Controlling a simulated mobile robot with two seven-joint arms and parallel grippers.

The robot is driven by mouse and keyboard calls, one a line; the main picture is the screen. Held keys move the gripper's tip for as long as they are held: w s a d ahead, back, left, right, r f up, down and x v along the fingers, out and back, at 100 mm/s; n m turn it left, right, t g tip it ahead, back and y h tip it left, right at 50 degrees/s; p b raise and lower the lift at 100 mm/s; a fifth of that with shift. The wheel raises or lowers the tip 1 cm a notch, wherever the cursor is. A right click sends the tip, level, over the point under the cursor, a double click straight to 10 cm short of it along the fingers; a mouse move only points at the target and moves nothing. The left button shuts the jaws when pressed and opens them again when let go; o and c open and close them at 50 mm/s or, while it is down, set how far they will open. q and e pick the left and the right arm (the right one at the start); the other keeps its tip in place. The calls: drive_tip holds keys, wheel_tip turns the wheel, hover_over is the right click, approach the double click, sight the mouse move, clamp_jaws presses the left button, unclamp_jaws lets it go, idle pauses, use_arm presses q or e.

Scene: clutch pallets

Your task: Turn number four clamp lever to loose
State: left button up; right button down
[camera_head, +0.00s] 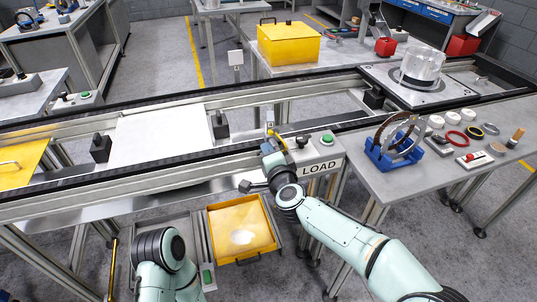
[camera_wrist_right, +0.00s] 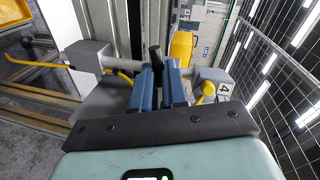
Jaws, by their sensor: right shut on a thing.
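My right gripper (camera_head: 269,142) is at the conveyor's front rail, left of the LOAD panel. In the right wrist view, its blue fingers (camera_wrist_right: 161,88) are closed around a dark lever handle (camera_wrist_right: 155,56); the grip point is partly hidden. A tag with the number 4 (camera_wrist_right: 224,88) sits to the right, beside a grey clamp body (camera_wrist_right: 208,76) with a yellow part (camera_wrist_right: 208,93). Whether the held handle belongs to that clamp is not clear. My left arm shows at the bottom of the head view, but its gripper is out of view.
The LOAD panel (camera_head: 318,160) has a green button (camera_head: 327,138). A white plate (camera_head: 155,138) lies on the conveyor, with black blocks beside it. A side table (camera_head: 395,180) holds a blue stand (camera_head: 393,150) and small parts. A yellow bin (camera_head: 241,228) stands below. A wire fence (camera_wrist_right: 285,85) is at right in the wrist view.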

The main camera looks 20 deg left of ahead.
use_arm(q)
drive_tip(key=shift+w+a+f, duration=0.1)
drive_tip(key=shift+w, duration=0.05)
use_arm(e)
drive_tip(key=shift+w+d+r+m, duration=0.3)
drive_tip(key=shift+d+r+m, duration=0.1)
drive_tip(key=shift+m, duration=0.1)
drive_tip(key=shift+f, duration=0.1)
drive_tip(key=c, duration=1.2)
unclamp_jaws()
drive_tip(key=shift+f, duration=0.1)
drive_tip(key=shift+s+a, duration=0.1)
drive_tip(key=shift+s, duration=0.1)
use_arm(q)
drive_tip(key=shift+w+a+f+t+b, duration=0.2)
drive_tip(key=shift+w+a+f+b, duration=0.05)
drive_tip(key=shift+w+f+b, duration=0.3)
drive_tip(key=shift+w+a+f+t+b, duration=0.2)
drive_tip(key=shift+w+a+f+b, duration=0.1)
drive_tip(key=shift+w+f, duration=0.25)
use_arm(e)
drive_tip(key=v, duration=1.3)
use_arm(q)
drive_tip(key=shift+w+r, duration=0.1)
drive_tip(key=shift+r, duration=0.05)
use_arm(e)
drive_tip(key=shift+f, duration=0.1)
